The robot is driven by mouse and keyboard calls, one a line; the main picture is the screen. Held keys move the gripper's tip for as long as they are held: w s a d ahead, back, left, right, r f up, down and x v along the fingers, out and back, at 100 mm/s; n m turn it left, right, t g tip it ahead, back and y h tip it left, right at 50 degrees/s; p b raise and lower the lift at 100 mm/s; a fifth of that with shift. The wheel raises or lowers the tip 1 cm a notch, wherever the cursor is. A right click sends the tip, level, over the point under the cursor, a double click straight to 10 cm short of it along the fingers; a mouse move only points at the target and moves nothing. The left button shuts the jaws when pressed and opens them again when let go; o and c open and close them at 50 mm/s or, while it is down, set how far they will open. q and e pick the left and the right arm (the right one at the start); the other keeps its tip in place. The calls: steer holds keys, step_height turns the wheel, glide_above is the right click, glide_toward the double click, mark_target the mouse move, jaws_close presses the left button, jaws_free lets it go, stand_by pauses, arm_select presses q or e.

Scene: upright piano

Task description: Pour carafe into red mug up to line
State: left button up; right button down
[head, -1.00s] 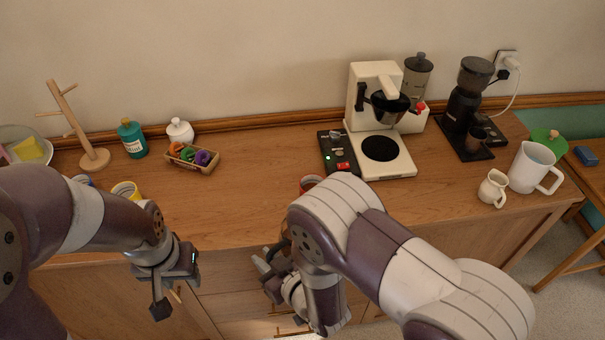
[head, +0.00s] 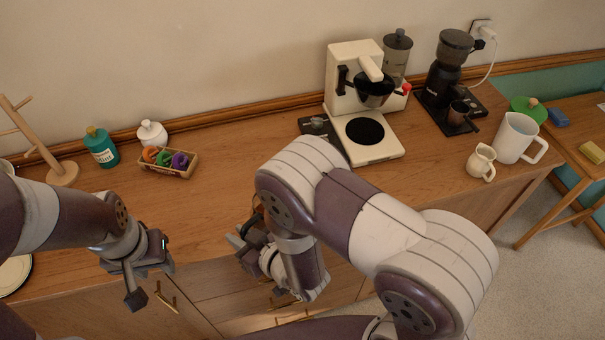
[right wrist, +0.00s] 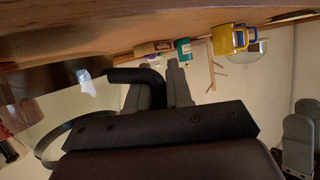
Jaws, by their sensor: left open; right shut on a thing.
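The glass carafe (right wrist: 85,105) fills the left of the right wrist view, with a dark rim and a black handle (right wrist: 133,76). My right gripper (right wrist: 160,82) is shut on that handle; how much liquid the carafe holds is unclear. In the head view my right gripper (head: 252,248) is at the counter's front edge, and my arm hides most of the carafe. The red mug is not clearly visible; my right arm covers part of the counter. My left gripper (head: 150,276) is open and empty in front of the counter.
The coffee maker (head: 368,140), grinder (head: 446,75), cream jug (head: 481,163) and white pitcher (head: 515,138) stand to the right. A small wooden box (head: 168,167) and teal jar (head: 101,147) stand left. A yellow mug (right wrist: 230,39) shows in the wrist view. The counter's left middle is clear.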

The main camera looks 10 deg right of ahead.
steer(key=w+d+r+m+y+p, duration=0.1)
steer(key=r+p, duration=0.3)
steer(key=w+d+r+m+g+y+p, duration=0.1)
steer(key=d+r+m+p, duration=0.1)
steer(key=r+p, duration=0.2)
steer(key=w+d+r+m+p, duration=0.1)
steer(key=r+p, duration=0.3)
steer(key=r, duration=0.2)
steer(key=shift+w+d+g+y, duration=0.15)
steer(key=shift+d+g+y, duration=0.15)
steer(key=shift+y, duration=0.1)
steer(key=shift+w+d+m, duration=0.15)
steer(key=shift+d+m, duration=0.05)
steer(key=shift+m, duration=0.2)
steer(key=shift+w+d+r+m+g+y+p, duration=0.4)
steer(key=shift+w+d+r+m+y+p, duration=0.5)
steer(key=shift+m, duration=0.4)
steer(key=shift+d+r, duration=0.25)
